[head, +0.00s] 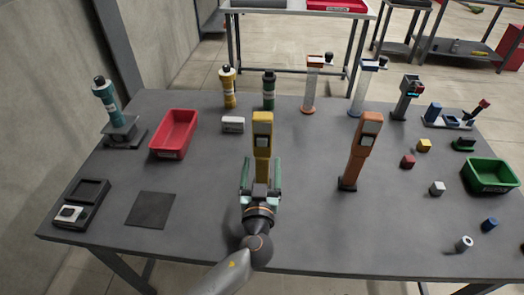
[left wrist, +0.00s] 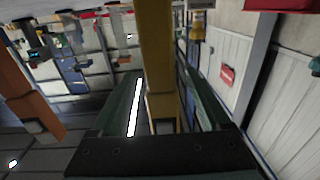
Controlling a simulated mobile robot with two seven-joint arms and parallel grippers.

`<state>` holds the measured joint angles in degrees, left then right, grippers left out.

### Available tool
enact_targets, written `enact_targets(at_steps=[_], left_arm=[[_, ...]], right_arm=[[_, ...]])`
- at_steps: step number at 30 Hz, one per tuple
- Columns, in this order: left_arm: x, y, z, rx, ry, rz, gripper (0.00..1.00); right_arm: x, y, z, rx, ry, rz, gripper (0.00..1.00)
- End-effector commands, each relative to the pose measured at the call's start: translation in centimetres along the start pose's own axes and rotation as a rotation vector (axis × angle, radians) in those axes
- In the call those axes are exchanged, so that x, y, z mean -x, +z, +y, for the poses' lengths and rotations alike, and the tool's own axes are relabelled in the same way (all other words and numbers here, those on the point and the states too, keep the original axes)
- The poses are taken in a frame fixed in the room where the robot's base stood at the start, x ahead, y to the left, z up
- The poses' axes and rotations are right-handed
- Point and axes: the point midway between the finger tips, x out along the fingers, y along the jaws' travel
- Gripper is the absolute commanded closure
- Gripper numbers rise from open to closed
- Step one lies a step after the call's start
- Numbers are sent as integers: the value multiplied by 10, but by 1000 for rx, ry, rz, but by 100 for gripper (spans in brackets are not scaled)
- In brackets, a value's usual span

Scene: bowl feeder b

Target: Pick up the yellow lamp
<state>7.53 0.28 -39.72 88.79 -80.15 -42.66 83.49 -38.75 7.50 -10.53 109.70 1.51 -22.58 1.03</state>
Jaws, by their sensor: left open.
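The yellow lamp (head: 262,133) stands upright near the middle of the table, with a small pale panel near its top. My left gripper (head: 261,168) is at its lower part, with the green fingers open on either side of it. In the left wrist view the yellow lamp (left wrist: 157,55) runs up between the two fingers (left wrist: 160,105), with a gap showing at least on its left side. The lamp's base is hidden behind the gripper. My right gripper is not in view.
An orange lamp (head: 362,150) stands to the right. A red bin (head: 174,134) and a white box (head: 233,125) are to the left. A yellow bottle-like object (head: 228,90) and a green one (head: 268,92) stand behind. A green bin (head: 490,176) is far right. The table front is mostly clear.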

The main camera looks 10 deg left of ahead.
Motion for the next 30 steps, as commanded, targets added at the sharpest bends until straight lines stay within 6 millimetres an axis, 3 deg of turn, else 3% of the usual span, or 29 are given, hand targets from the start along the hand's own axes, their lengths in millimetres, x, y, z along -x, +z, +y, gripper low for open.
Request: enact_targets(at_steps=[2,22,30], left_arm=[[0,0,0,0,0,0,23],[0,0,0,0,0,1,99],[0,0,0,-1,0,1,100]], right_arm=[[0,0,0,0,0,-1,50],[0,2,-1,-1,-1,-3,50],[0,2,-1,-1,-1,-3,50]])
